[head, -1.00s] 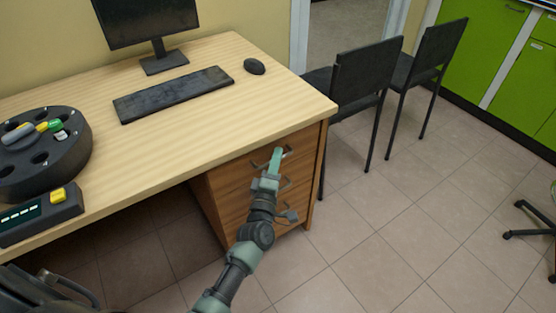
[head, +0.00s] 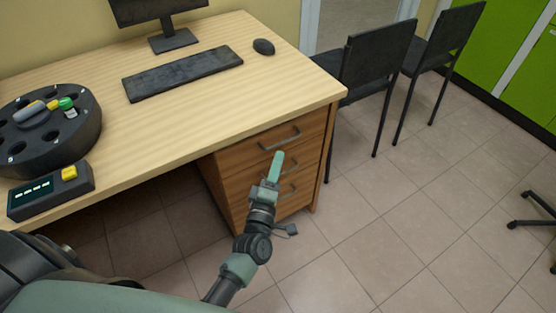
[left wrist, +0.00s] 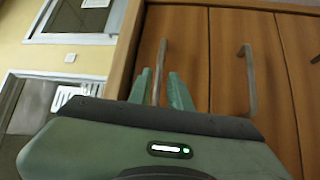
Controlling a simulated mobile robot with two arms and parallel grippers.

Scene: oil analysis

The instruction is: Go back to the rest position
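My left gripper (head: 277,160) is in front of the wooden drawer cabinet under the desk, just below the top drawer handle (head: 279,138) in the head view. In the left wrist view its two green fingers (left wrist: 160,88) stand apart with nothing held. A drawer handle (left wrist: 160,72) shows in line with the gap between them; the fingers look short of it, not gripping it. The drawers (head: 302,130) look shut. My right gripper is not in view.
The desk (head: 200,105) carries a monitor, keyboard (head: 183,74), mouse (head: 263,47), a black round rotor holder (head: 70,150) and a small display box (head: 50,192). Black chairs (head: 378,62) stand right of the desk. The tiled floor (head: 400,220) is open; a wheeled chair base (head: 535,222) is at the right edge.

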